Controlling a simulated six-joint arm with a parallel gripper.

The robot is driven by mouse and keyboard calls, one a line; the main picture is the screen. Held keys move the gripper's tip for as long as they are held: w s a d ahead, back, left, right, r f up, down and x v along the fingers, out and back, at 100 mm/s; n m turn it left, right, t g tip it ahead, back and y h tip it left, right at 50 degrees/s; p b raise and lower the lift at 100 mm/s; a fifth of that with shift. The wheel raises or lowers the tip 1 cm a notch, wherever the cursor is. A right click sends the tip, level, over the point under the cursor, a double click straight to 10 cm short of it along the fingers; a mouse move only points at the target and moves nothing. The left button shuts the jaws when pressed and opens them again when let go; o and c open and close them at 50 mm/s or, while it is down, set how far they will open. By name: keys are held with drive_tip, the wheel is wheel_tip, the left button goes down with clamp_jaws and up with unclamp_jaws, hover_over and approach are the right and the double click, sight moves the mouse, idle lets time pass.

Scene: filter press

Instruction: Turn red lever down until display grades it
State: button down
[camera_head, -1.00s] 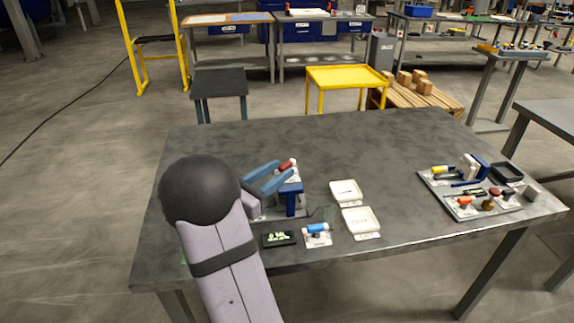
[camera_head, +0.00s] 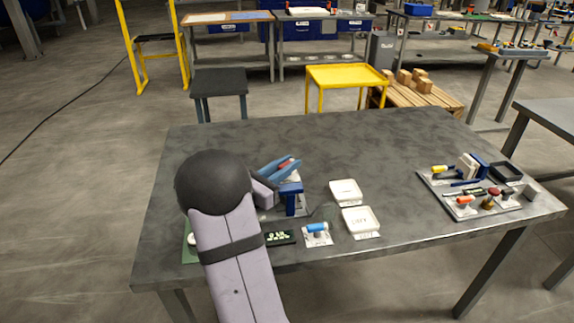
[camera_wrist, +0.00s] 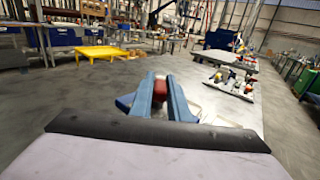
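The red lever (camera_head: 287,162) shows as a small red grip between the blue fingers of my gripper (camera_head: 280,167). In the wrist view the red grip (camera_wrist: 160,88) fills the gap between the two fingertips (camera_wrist: 160,86), and they look closed on it. A dark blue press body (camera_head: 291,192) stands just in front of the fingers on a pale base. The display (camera_head: 280,238) is a black panel with green characters, too small to read surely. The lever's lower part is hidden by my fingers.
A blue-handled control (camera_head: 317,229) sits right of the display. Two white trays (camera_head: 345,192) (camera_head: 361,221) lie farther right. A board with small fixtures (camera_head: 466,190) is at the table's right end. The back of the table (camera_head: 300,130) is clear.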

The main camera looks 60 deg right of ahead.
drive_tip(key=shift+n+t+b, duration=0.3)
drive_tip(key=shift+t, duration=0.2)
drive_tip(key=n+t+b, duration=0.1)
drive_tip(key=t+b, duration=0.1)
drive_tip(key=n+t+b, duration=0.2)
drive_tip(key=t, duration=0.1)
drive_tip(key=shift+s+f, duration=0.15)
drive_tip(key=shift+f, duration=0.05)
drive_tip(key=shift+r+n+t+y+b, duration=0.1)
drive_tip(key=shift+n+t+y+b, duration=0.5)
drive_tip(key=shift+n+t+b, duration=0.75)
drive_tip(key=shift+r+t, duration=0.1)
drive_tip(key=shift+t, duration=0.15)
drive_tip(key=c, duration=1.7)
unclamp_jaws()
